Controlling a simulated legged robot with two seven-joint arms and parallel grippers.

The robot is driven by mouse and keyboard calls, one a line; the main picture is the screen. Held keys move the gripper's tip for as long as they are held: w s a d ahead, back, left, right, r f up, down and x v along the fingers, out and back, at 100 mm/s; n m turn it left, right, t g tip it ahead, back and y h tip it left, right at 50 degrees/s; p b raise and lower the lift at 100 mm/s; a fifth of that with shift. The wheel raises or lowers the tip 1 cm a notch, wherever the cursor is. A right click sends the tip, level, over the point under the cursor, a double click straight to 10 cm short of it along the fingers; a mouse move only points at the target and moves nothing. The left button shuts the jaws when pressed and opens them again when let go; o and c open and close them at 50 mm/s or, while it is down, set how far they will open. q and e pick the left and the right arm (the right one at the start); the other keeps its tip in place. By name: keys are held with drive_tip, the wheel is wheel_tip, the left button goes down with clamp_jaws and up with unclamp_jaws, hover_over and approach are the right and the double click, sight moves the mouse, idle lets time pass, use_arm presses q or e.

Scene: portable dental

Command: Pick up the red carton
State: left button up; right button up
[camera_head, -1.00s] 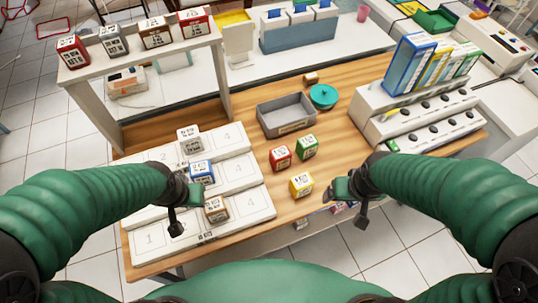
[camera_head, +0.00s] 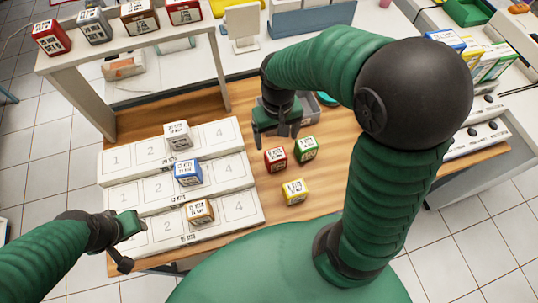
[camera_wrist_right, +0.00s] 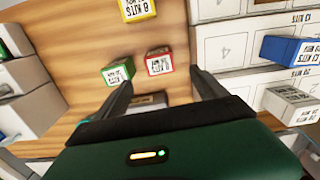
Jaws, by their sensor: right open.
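The red carton (camera_head: 275,159) stands on the wooden table, left of the green carton (camera_head: 306,149) and behind the yellow carton (camera_head: 295,191). My right gripper (camera_head: 283,133) is open and empty, just behind and above the red and green cartons. In the right wrist view the red carton (camera_wrist_right: 159,62) lies ahead between the two spread fingers (camera_wrist_right: 162,90), with the green carton (camera_wrist_right: 118,72) beside it and the yellow carton (camera_wrist_right: 137,8) farther off. My left gripper (camera_head: 128,245) is at the lower left by the numbered trays, apart from the cartons; its jaw opening is unclear.
Stepped white numbered trays (camera_head: 115,160) hold a white (camera_head: 178,134), a blue (camera_head: 188,172) and a brown carton (camera_head: 200,211). A shelf (camera_head: 75,73) with several cartons stands at the back left. My right arm partly hides a grey bin (camera_head: 310,112).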

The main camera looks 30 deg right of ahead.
sight(276, 159)
drive_tip(key=f, duration=0.4)
drive_tip(key=a+f, duration=0.1)
drive_tip(key=f, duration=0.2)
drive_tip(key=shift+s+b, duration=0.1)
drive_tip(key=shift+b, duration=0.3)
drive_tip(key=f, duration=0.2)
drive_tip(key=d+f, duration=0.1)
drive_tip(key=f, duration=0.4)
drive_tip(key=shift+w+d+f, duration=0.2)
drive_tip(key=shift+w+d, duration=0.05)
drive_tip(key=shift+d, duration=0.05)
drive_tip(key=shift+w+a+f, duration=0.1)
drive_tip(key=shift+f, duration=0.1)
drive_tip(key=shift+a+r, duration=0.1)
drive_tip(key=shift+a, duration=0.1)
drive_tip(key=shift+c, duration=1.3)
drive_tip(key=shift+d, duration=0.15)
drive_tip(key=c, duration=0.7)
use_arm(q)
drive_tip(key=shift+a+f, duration=0.3)
drive_tip(key=shift+f, duration=0.55)
use_arm(e)
drive_tip(key=c, duration=0.5)
